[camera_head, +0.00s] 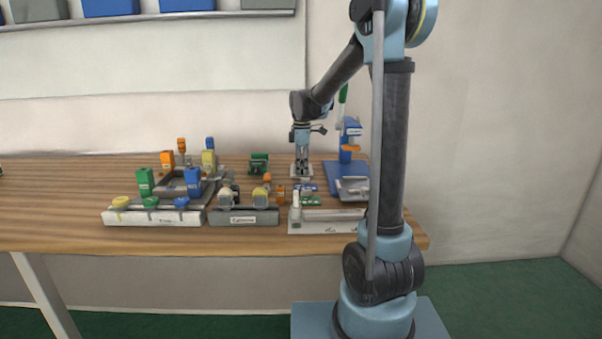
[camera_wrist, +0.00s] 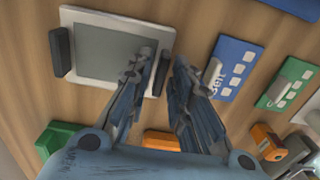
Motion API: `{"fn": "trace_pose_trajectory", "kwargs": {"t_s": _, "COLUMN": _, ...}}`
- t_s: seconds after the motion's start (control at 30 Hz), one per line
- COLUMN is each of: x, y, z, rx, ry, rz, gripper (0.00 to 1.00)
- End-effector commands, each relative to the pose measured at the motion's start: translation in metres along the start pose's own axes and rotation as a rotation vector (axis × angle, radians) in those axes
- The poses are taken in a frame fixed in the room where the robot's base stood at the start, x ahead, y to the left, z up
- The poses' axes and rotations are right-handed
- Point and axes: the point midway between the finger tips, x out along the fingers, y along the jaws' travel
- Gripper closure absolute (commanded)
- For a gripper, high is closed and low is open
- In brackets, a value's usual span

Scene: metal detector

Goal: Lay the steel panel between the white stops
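A flat plate with a grey face and pale rim (camera_wrist: 88,17) lies on the wooden table in the wrist view; it may be the steel panel. A dark block stands at each end of it, one left (camera_wrist: 60,52) and one right (camera_wrist: 160,73). My gripper (camera_wrist: 168,62) points down beside the plate. The left finger covers the plate's lower right corner. In the head view my gripper (camera_head: 301,174) is low over a small pale plate at the back. I cannot make out the white stops for certain.
A blue card (camera_wrist: 232,68) and a green card (camera_wrist: 286,84) lie right of the fingers. Green (camera_wrist: 57,136) and orange (camera_wrist: 162,140) blocks are near the gripper's base. A pale fixture (camera_head: 325,226) and a blue-based stand (camera_head: 335,172) are close by.

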Motion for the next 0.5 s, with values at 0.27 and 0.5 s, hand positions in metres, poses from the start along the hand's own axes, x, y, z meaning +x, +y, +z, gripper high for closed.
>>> {"fn": "trace_pose_trajectory", "kwargs": {"t_s": 0.27, "x": -0.0001, "y": 0.0002, "z": 0.0003, "rx": 0.000, "ry": 0.000, "rz": 0.000, "gripper": 1.00}}
{"fn": "trace_pose_trajectory", "kwargs": {"t_s": 0.5, "x": -0.0038, "y": 0.0003, "z": 0.0008, "rx": 0.001, "ry": 0.000, "rz": 0.000, "gripper": 1.00}}
